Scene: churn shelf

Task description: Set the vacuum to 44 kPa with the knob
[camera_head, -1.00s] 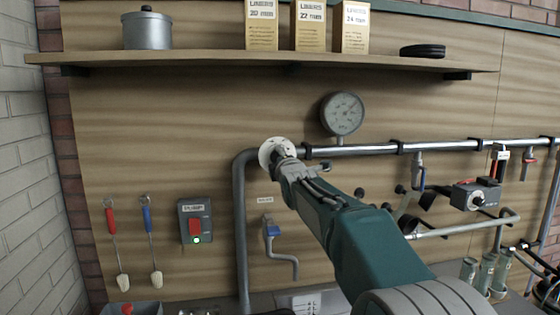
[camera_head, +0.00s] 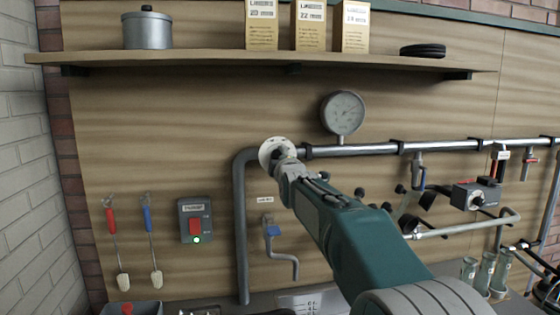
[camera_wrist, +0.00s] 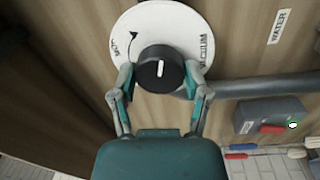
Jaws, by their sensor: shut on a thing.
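The black vacuum knob (camera_wrist: 158,69) has a white pointer line and sits on a round white dial plate (camera_wrist: 160,28), lettered "VACUUM" with a curved arrow. My gripper (camera_wrist: 160,78) is shut on the knob, one finger on each side. In the head view the dial plate (camera_head: 266,152) shows at the left end of the steel pipe, and my gripper (camera_head: 283,160) covers the knob. The round vacuum gauge (camera_head: 343,112) stands above the pipe, right of the knob. Its needle and numbers are too small to read.
The steel pipe (camera_head: 365,149) runs right from the dial. Below are a blue-handled water tap (camera_head: 272,231) and a pump switch box (camera_head: 195,220) with a green light. A shelf (camera_head: 220,59) crosses above. Brushes hang at the left.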

